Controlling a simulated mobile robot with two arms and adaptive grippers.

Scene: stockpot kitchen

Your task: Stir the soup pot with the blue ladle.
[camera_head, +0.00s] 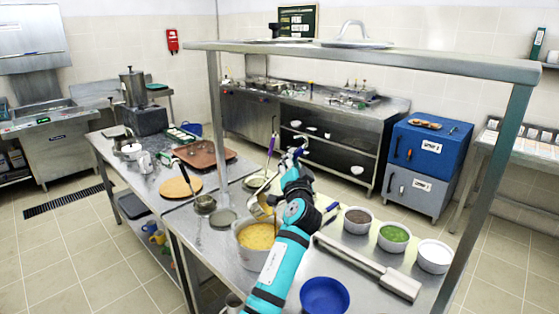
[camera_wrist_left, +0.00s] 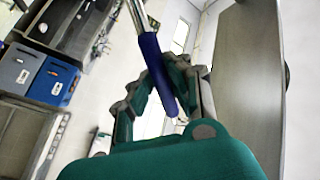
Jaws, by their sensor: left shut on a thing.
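The soup pot (camera_head: 247,260) stands on the steel counter in the head view, with yellow soup inside. My left gripper (camera_head: 294,158) is above and to the right of the pot. It is shut on the blue ladle, whose blue handle (camera_wrist_left: 154,72) shows between the fingers in the left wrist view, with its metal shaft running up out of that view. In the head view a metal ladle bowl (camera_head: 259,207) shows over the far rim of the pot; I cannot tell whether it touches the soup. My arm hides part of the pot's right side. My right gripper is not in view.
Bowls with brown (camera_head: 358,218), green (camera_head: 394,236) and white (camera_head: 435,256) contents stand right of my arm, near a long metal utensil (camera_head: 370,268) and a blue bowl (camera_head: 325,297). A shelf (camera_head: 370,60) spans above the counter.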

